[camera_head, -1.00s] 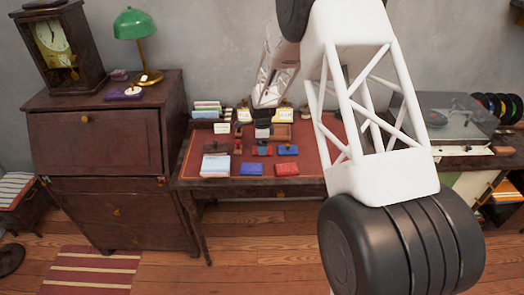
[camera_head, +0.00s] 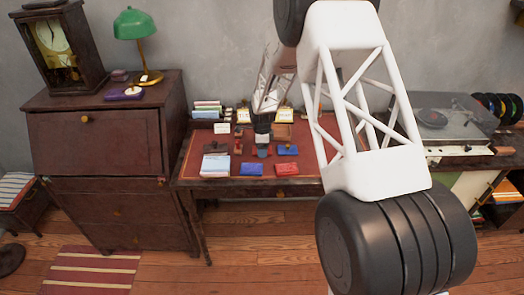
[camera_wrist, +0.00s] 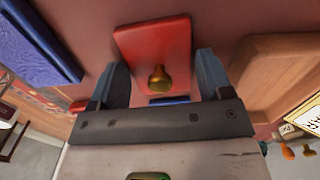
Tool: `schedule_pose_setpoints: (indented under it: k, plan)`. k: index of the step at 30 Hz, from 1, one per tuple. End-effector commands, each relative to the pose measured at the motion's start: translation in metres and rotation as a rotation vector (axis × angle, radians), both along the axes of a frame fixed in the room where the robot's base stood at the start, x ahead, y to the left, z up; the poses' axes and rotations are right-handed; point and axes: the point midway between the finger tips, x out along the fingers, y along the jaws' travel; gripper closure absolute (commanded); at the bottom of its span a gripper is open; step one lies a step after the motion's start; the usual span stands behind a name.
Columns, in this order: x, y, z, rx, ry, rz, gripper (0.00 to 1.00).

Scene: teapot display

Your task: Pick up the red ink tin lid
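The red lid (camera_wrist: 150,38) with a brass knob (camera_wrist: 160,78) lies on the reddish desk top, seen in the wrist view. My gripper (camera_wrist: 161,65) is open above it, with one blue-grey finger towards each side of the lid. The knob shows in the gap between the fingers, and I see no finger touching the lid. In the head view my gripper (camera_head: 262,150) is low over the middle of the desk and mostly hides the lid.
A blue pad (camera_wrist: 35,40) lies left of the lid and a wooden tray (camera_wrist: 280,65) right of it in the wrist view. In the head view, blue (camera_head: 251,169) and red (camera_head: 287,169) boxes lie near the desk's front edge. A white-blue stack (camera_head: 215,166) is left.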

Motion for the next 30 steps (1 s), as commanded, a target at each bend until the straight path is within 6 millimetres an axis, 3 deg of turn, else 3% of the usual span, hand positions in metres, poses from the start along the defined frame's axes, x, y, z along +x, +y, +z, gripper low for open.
schedule_pose_setpoints:
  k: [1,6,19,28,30]
  plan:
    - [0.0,0.0,0.0,0.0,0.0,0.0,0.35]
    - [0.0,0.0,0.0,0.0,0.0,0.0,0.6]
    - [0.0,0.0,0.006,0.0,-0.001,0.0,0.6]
    - [0.0,0.0,0.035,0.0,-0.002,0.0,0.6]
    - [-0.008,-0.001,0.037,0.0,0.0,0.0,0.6]
